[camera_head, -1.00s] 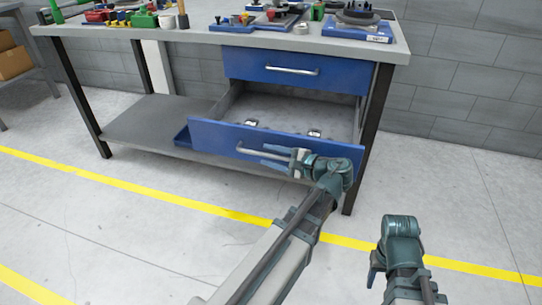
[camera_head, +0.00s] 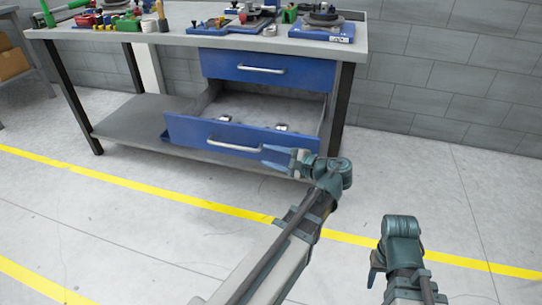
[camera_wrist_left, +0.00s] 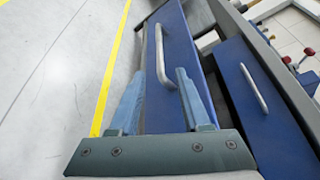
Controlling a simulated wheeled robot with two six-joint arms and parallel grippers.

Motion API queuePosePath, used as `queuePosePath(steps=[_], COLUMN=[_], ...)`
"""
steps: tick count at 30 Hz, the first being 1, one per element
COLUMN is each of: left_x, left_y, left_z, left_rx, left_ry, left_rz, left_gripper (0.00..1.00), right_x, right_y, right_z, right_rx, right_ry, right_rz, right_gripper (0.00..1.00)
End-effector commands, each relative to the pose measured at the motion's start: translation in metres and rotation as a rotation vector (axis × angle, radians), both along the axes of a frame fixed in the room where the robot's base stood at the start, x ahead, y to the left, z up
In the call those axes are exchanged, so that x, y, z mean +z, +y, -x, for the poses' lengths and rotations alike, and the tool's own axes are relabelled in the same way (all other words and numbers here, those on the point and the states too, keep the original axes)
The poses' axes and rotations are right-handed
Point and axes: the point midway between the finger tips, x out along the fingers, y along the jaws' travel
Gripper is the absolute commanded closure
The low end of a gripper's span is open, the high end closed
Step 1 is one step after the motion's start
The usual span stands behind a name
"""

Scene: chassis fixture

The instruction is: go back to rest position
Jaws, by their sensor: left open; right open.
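My left gripper (camera_head: 270,158) is open and empty at the right end of the lower drawer's handle (camera_head: 233,147). In the left wrist view, the left gripper's two blue fingers (camera_wrist_left: 161,75) are spread apart, with the handle (camera_wrist_left: 160,55) ahead between their tips and not gripped. The lower blue drawer (camera_head: 190,134) is pulled out, and small metal parts (camera_head: 281,127) lie in it. My right gripper (camera_head: 375,270) is at the lower right, open, partly hidden by its own wrist, over bare floor.
The workbench (camera_head: 180,38) carries fixtures and tools on top. The upper drawer (camera_head: 290,75) is shut. A yellow floor line (camera_head: 150,190) crosses in front. The floor at right and in front is clear.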

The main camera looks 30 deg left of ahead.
Motion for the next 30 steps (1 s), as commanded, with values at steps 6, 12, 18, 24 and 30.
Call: queuePosePath(steps=[6,12,18,24,30], left_x=[0.0,-0.002,-0.05,-0.12,-0.151], left_y=[0.0,-0.002,-0.045,-0.139,-0.219], left_z=[0.0,0.001,0.017,0.053,0.09], left_rx=[0.0,-0.002,-0.005,0.059,0.158], left_ry=[0.0,-0.003,-0.071,-0.134,-0.122], left_rz=[0.0,0.011,0.267,0.71,1.014], left_gripper=[0.53,0.53,0.53,0.53,0.53], right_x=[0.0,0.0,0.003,0.006,0.008], right_y=[0.0,0.0,0.0,0.0,0.0], right_z=[0.0,0.0,0.0,0.0,0.0], right_rx=[0.0,0.0,0.0,-0.001,-0.002], right_ry=[0.0,0.0,0.0,0.0,-0.001], right_rz=[0.0,0.0,0.0,0.001,0.001], right_gripper=[0.5,0.5,0.5,0.5,0.5])
